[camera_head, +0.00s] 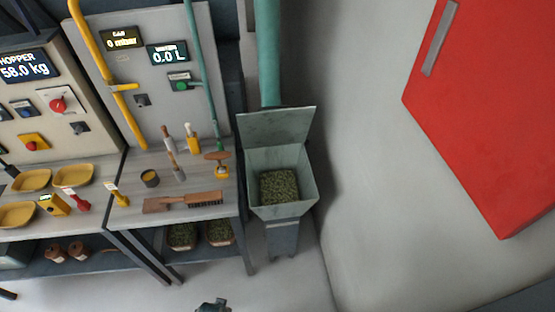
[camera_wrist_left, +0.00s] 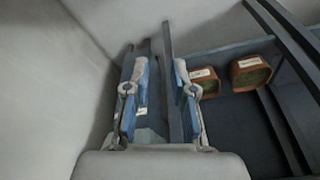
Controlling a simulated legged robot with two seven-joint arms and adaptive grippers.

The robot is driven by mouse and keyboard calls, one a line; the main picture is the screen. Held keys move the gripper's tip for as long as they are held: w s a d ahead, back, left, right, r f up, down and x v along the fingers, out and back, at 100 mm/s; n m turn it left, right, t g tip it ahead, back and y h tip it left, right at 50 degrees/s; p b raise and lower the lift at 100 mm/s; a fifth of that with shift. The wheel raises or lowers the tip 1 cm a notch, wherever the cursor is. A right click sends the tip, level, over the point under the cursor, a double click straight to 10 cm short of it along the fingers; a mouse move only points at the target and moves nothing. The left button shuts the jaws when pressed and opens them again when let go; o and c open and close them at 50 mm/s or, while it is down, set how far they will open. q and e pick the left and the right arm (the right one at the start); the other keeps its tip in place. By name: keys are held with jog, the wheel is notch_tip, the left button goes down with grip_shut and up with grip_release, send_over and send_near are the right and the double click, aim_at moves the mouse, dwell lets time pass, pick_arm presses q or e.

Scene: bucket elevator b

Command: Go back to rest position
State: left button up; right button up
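My left gripper (camera_wrist_left: 160,75) shows in the left wrist view. Its two blue-padded fingers stand apart with nothing held between them. Behind them are dark frame bars and part of a low shelf. In the head view a small dark piece (camera_head: 213,306) shows at the bottom edge, in front of the workbench; it looks like part of one of my grippers, but too little shows to tell its state. No right gripper can be made out.
The workbench (camera_head: 135,205) carries a brush (camera_head: 205,199) and small tools. A red panel (camera_head: 490,110) is at right. Floor in front is clear.

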pick_arm(q)
jog(key=s+a+f+g, duration=0.1)
jog(key=s+a+f, duration=0.1)
jog(key=s+f, duration=0.8)
jog(key=s+a+f+b, duration=0.1)
jog(key=s+a+f, duration=0.1)
jog(key=s+f, duration=0.8)
jog(key=shift+s+a+f+g, duration=0.3)
jog(key=shift+f+g, duration=0.1)
jog(key=shift+f, duration=3.15)
pick_arm(e)
jog(key=shift+s+a+f, duration=0.1)
jog(key=shift+a+f, duration=0.45)
jog(key=shift+a, duration=0.15)
